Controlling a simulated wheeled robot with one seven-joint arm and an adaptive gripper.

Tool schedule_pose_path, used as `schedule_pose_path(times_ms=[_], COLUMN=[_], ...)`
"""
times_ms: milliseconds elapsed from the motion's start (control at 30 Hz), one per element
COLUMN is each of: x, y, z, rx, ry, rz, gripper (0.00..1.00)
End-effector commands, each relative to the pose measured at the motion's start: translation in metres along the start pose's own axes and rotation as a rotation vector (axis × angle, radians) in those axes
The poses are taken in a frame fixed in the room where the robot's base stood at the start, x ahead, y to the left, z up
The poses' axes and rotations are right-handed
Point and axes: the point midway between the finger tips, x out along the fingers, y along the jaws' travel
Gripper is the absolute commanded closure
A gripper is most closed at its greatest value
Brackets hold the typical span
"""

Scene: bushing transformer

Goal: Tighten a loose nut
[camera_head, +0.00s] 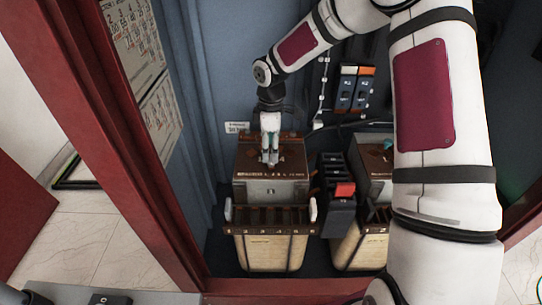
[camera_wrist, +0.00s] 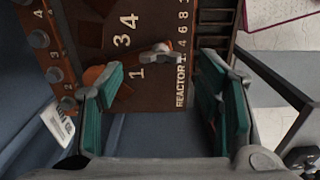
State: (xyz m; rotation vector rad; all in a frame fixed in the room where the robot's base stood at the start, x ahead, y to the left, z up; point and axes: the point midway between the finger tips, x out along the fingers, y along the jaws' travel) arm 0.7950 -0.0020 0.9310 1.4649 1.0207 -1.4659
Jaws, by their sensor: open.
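My gripper (camera_head: 270,158) points down over the brown top of the left transformer (camera_head: 270,188) in the head view. In the wrist view, its two green-padded fingers are spread apart and nothing is between the pads of my gripper (camera_wrist: 158,75). A small grey metal fitting, which may be the nut (camera_wrist: 158,50), shows on the brown plate (camera_wrist: 140,85), roughly centred beyond the fingertips. The plate bears the marks 1, 3, 4 and "REACTOR". I cannot tell its thread or how loose it is. In the head view the fitting is hidden by my gripper.
Several grey bolt heads (camera_wrist: 39,39) line a numbered brown rail at the wrist view's left. A second transformer (camera_head: 372,180) and a dark block with a red part (camera_head: 344,189) stand to the right. The red cabinet frame (camera_head: 130,130) and blue wall (camera_head: 225,60) bound the space.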

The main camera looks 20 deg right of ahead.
Motion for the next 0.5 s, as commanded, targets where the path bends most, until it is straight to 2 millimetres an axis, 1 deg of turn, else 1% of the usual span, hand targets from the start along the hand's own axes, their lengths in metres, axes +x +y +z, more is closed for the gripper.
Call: schedule_pose_path(times_ms=[33, 100, 200, 333, 500], x=[0.009, 0.019, 0.031, 0.039, 0.042], y=[-0.001, -0.001, -0.001, 0.0, 0.0], z=[0.0, 0.0, 0.0, 0.0, 0.0], rx=[-0.001, -0.002, 0.0, -0.002, -0.001], ry=[0.0, 0.0, 0.0, 0.0, 0.0], rz=[-0.002, -0.003, -0.001, 0.001, 0.001], gripper=[0.4, 0.4, 0.4, 0.4, 0.4])
